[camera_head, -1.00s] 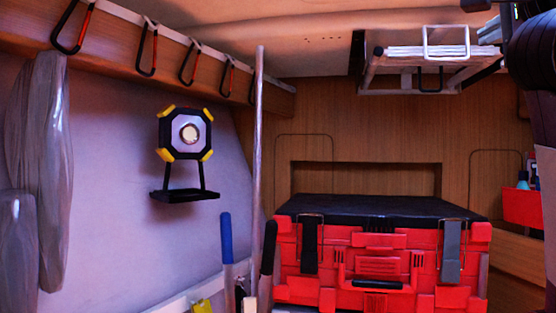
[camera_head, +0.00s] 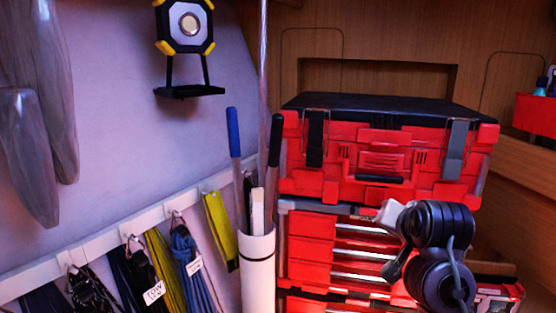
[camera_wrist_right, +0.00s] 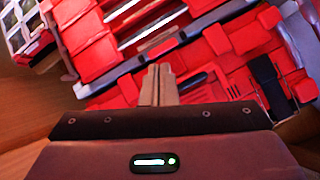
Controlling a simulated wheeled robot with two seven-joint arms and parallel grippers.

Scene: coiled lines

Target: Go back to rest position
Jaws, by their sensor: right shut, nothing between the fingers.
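My right gripper (camera_wrist_right: 158,75) is shut with its fingers together and nothing between them. In the right wrist view the fingers point toward the red tool cases. In the head view my black right arm stands at lower right, in front of the red drawers; the gripper's fingers are not clear there. My left gripper is in neither current view.
A red toolbox (camera_head: 385,160) with a black top sits above red drawers (camera_head: 312,235). Coiled lines, including a blue one (camera_head: 188,270) and a yellow one (camera_head: 160,265), hang from a white rail (camera_head: 105,245) at left. A white tube (camera_head: 257,270) holds long handles. A work lamp (camera_head: 188,25) is on the wall.

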